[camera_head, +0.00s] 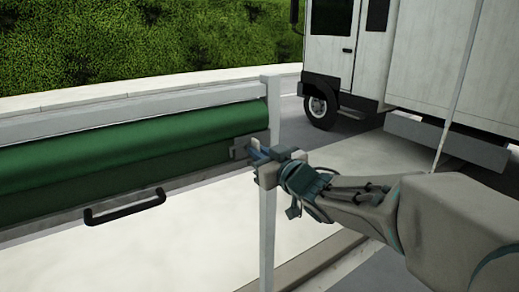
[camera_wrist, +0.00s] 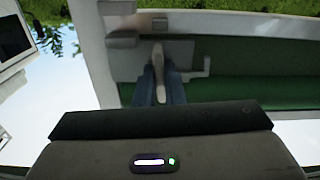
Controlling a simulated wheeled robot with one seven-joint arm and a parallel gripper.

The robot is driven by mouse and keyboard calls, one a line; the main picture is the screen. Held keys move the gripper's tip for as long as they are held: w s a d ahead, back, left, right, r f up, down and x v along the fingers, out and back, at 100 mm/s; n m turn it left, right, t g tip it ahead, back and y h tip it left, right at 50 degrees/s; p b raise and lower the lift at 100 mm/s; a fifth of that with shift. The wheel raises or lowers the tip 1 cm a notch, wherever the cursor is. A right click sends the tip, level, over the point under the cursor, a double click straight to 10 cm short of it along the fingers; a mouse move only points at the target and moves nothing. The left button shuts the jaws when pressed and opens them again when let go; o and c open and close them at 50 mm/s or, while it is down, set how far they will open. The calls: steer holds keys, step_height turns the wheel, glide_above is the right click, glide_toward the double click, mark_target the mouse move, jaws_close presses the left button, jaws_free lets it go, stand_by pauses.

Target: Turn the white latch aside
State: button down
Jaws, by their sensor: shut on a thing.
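The white latch (camera_wrist: 158,60) shows in the wrist view as a slim pale lever standing between my two blue fingers. My gripper (camera_wrist: 161,86) is shut on it, one finger on each side. A grey latch plate (camera_wrist: 187,50) lies behind it on the green panel. In the head view my gripper (camera_head: 258,155) is at the right end of the green panel, beside the white post, and hides the latch there. The plate's edge (camera_head: 240,146) shows just left of my fingers.
The green rolled panel (camera_head: 130,150) has a black handle (camera_head: 125,207) below it. A white post (camera_head: 268,230) stands right by my gripper. A white truck (camera_head: 430,60) is parked behind on the right. A hedge (camera_head: 130,40) is at the back left.

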steer(key=shift+f+m, duration=0.15)
steer(key=shift+m, duration=0.45)
steer(key=c, duration=1.5)
jaws_free()
steer(key=b+v, duration=0.1)
steer(key=v, duration=1.3)
